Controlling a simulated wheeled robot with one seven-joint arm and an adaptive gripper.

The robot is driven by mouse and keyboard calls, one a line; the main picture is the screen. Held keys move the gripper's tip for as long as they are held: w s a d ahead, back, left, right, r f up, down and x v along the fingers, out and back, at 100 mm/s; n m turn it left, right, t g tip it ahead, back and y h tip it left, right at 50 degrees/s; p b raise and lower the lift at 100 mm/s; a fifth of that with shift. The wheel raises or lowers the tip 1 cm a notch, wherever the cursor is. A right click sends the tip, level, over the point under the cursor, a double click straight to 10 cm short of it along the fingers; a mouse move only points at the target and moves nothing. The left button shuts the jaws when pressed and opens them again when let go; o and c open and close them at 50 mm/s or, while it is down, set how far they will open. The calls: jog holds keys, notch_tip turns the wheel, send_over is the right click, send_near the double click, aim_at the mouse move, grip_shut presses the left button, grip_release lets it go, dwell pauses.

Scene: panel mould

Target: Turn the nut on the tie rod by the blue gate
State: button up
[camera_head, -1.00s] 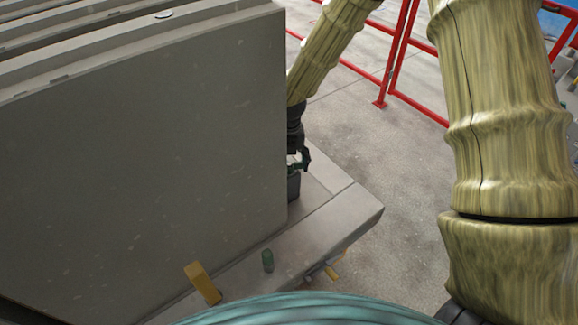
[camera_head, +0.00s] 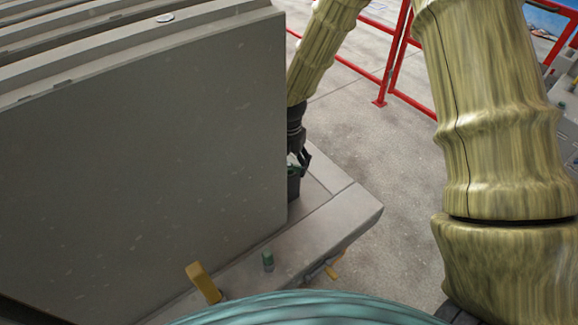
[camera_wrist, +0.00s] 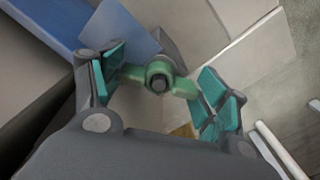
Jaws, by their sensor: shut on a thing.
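The nut (camera_wrist: 178,87) is green with wing-like lugs and sits around the dark end of the tie rod (camera_wrist: 158,84) in the wrist view. My gripper (camera_wrist: 162,84) is shut on the nut, with its teal finger pads on either side of the lugs. The blue gate (camera_wrist: 124,28) shows behind the nut at the upper left. In the head view my gripper (camera_head: 299,161) is beside the right end of the grey panel, low near the ledge. The nut cannot be made out clearly there.
A large grey panel (camera_head: 140,150) fills the left of the head view. Red railings (camera_head: 392,60) stand behind. The floor (camera_head: 395,165) to the right is clear.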

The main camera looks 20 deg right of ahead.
jog(key=shift+m, duration=0.7)
jog(key=shift+d+m, duration=0.1)
jog(key=shift+m, duration=1.6)
jog(key=shift+s+m+p, duration=0.1)
jog(key=shift+m+p, duration=0.2)
jog(key=shift+m, duration=1.3)
jog(key=c, duration=0.5)
